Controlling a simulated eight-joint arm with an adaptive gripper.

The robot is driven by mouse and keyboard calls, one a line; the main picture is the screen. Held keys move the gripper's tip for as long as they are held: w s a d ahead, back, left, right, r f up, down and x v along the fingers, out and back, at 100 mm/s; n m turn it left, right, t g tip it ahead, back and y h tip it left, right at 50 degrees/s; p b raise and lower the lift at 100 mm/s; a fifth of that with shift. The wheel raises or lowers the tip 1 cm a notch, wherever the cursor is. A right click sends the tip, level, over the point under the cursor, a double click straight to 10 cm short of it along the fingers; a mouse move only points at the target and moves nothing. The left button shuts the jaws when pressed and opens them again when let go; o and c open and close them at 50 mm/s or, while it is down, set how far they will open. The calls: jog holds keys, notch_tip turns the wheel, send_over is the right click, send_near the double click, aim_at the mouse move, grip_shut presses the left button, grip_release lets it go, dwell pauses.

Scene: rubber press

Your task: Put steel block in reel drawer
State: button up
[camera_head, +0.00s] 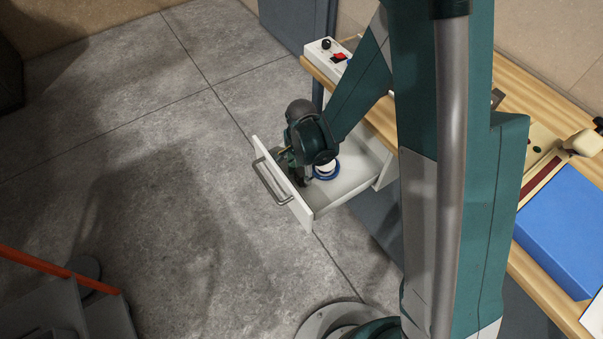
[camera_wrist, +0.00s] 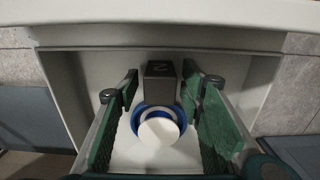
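The reel drawer (camera_head: 345,192) is pulled open, a white box with a grey handle on its front. My gripper (camera_head: 303,172) reaches down into it near the front panel. In the wrist view, the gripper (camera_wrist: 160,90) is open, with its green-padded fingers spread apart. The steel block (camera_wrist: 160,75), dark grey with a "2" on its top, is inside the drawer between the fingertips, with a gap on each side. A blue and white reel (camera_wrist: 158,128) lies just beside it; it also shows in the head view (camera_head: 326,170). The block is hidden in the head view.
The drawer's walls surround my gripper closely.

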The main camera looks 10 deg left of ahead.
aim_at(302, 171)
notch_tip(302, 171, up, 12)
jog(key=p, duration=0.3)
dwell(0.5)
dwell(0.6)
jog(key=shift+r, duration=0.15)
jog(key=s+d+r+n+t+y, duration=0.1)
jog(key=d+r+n+t, duration=0.25)
jog(key=d+r, duration=1.55)
jog(key=s+d+r+n+t, duration=0.2)
jog(key=s+d+r, duration=0.2)
jog(key=d, duration=0.3)
jog(key=s+d+r+n+t+h, duration=0.1)
jog(key=s+d+r+n, duration=0.2)
jog(key=s+d, duration=0.4)
jog(key=shift+s+d+r+t, duration=0.25)
jog(key=shift+d+r+t, duration=0.1)
jog(key=shift+d+r, duration=0.25)
